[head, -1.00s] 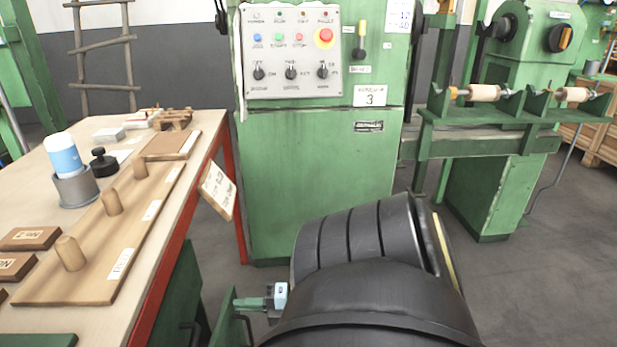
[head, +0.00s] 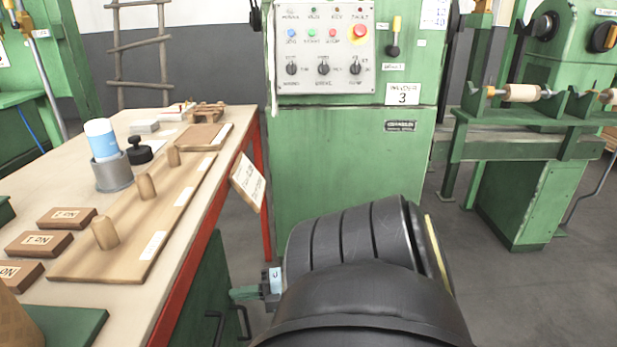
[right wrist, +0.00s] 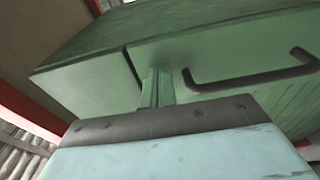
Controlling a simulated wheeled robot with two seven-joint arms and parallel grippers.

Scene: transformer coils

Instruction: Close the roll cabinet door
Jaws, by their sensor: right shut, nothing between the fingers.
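The green cabinet (head: 192,305) stands under the right side of the workbench. Two dark bar handles show on it in the head view, one at the left (head: 213,326) and one at the right (head: 243,321). My right gripper (head: 244,293) is shut and empty, beside the cabinet's front edge. In the right wrist view the narrow green fingers (right wrist: 156,88) point at the green cabinet front (right wrist: 210,60), between a dark vertical seam and a dark handle (right wrist: 250,76). I cannot tell whether the fingertips touch the panel. My left gripper is out of view.
The wooden workbench (head: 75,185) has a red edge and holds a pegged board (head: 140,235) and small brown blocks. A tag (head: 248,183) hangs at its right edge. A green machine cabinet (head: 350,170) stands ahead. Grey floor (head: 550,285) is clear at right.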

